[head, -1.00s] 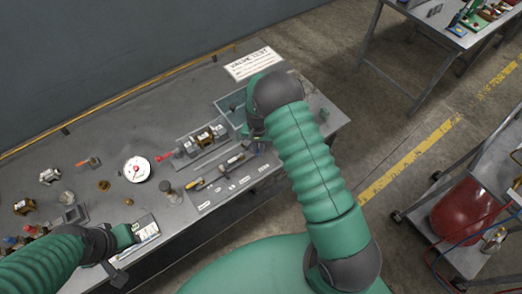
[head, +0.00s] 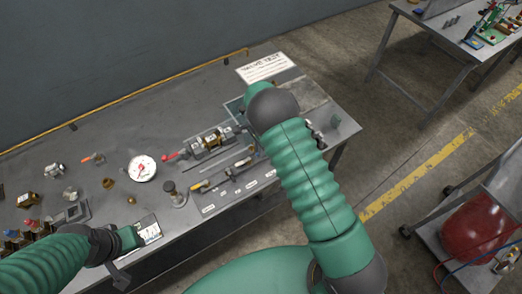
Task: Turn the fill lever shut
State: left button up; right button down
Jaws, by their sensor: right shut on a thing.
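A bench valve (head: 211,141) sits in a fixture, with a red lever (head: 173,157) sticking out at its left. A second, thinner line with a yellow-handled lever (head: 197,187) runs in front of it along a row of white labels. I cannot tell from here which lever is the fill lever. My right arm bends over the right end of the fixture. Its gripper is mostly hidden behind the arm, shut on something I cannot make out. My left gripper (head: 130,250) is low at the bench's front edge, beside a small white panel; its fingers are unclear.
A round white gauge (head: 142,168) and several small fittings stand on the left of the bench. A white sign (head: 265,68) lies at the back, near a shallow tray (head: 234,108). A cart with a red tank (head: 477,221) is at the right.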

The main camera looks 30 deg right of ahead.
jog(key=shift+w+r, duration=0.15)
jog(key=shift+w, duration=0.15)
jog(key=c, duration=1.5)
grip_release()
jog(key=shift+o, duration=0.2)
jog(key=shift+s, duration=0.15)
notch_tip(320, 180, up, 16)
jog(key=b, duration=0.2)
jog(key=shift+r+b, duration=0.25)
jog(key=shift+b, duration=0.1)
